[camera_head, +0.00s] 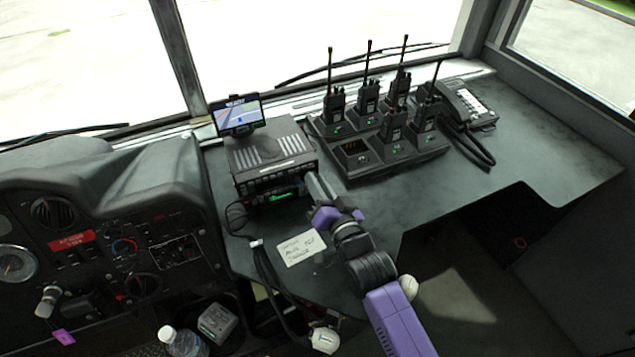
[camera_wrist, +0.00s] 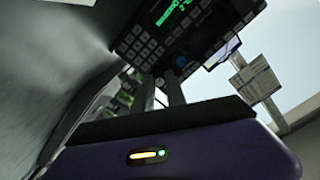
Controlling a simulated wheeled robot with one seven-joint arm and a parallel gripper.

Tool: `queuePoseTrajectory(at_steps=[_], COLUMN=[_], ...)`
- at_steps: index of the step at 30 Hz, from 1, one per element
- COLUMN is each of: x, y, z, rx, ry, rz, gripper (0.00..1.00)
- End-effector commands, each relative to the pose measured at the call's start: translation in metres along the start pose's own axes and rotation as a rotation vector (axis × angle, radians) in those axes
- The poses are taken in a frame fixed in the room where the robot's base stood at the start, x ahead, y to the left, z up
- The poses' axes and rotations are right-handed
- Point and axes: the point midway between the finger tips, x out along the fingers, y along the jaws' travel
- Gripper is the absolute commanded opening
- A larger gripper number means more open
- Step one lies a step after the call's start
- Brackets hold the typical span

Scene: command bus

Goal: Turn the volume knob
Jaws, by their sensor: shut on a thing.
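The radio unit (camera_head: 275,152) is a dark box with vents on top and buttons on its front. Its green-lit display (camera_head: 279,197) also shows in the wrist view (camera_wrist: 172,12). My gripper (camera_head: 313,184) is at the right end of the radio's front face. In the wrist view its narrow grey fingers (camera_wrist: 174,82) reach up to the radio's button panel (camera_wrist: 140,48). The fingers are shut on a small knob (camera_wrist: 180,61) at the panel's lower edge. The knob is small and mostly hidden by the fingers; in the head view my gripper covers it.
A charger tray (camera_head: 385,164) with several handheld radios is close on the right. A paper note (camera_head: 302,248) and cables lie near my arm. The right counter is clear.

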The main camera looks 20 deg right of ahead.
Motion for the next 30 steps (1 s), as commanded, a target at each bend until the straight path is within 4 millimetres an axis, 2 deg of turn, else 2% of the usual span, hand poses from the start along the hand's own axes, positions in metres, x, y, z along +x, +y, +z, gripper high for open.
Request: queuePoseTrajectory(at_steps=[15,16,19,30], x=[-0.0006,-0.0006,-0.0004,-0.0058], y=[0.0006,0.0006,0.0005,0.0006], z=[0.0026,0.0026,0.0022,0.0017], rx=[-0.019,-0.019,-0.019,-0.018], ry=[-0.004,-0.004,-0.003,-0.002], rz=[0.002,0.002,0.002,0.001], gripper=[0.00,0.21,0.39,0.39])
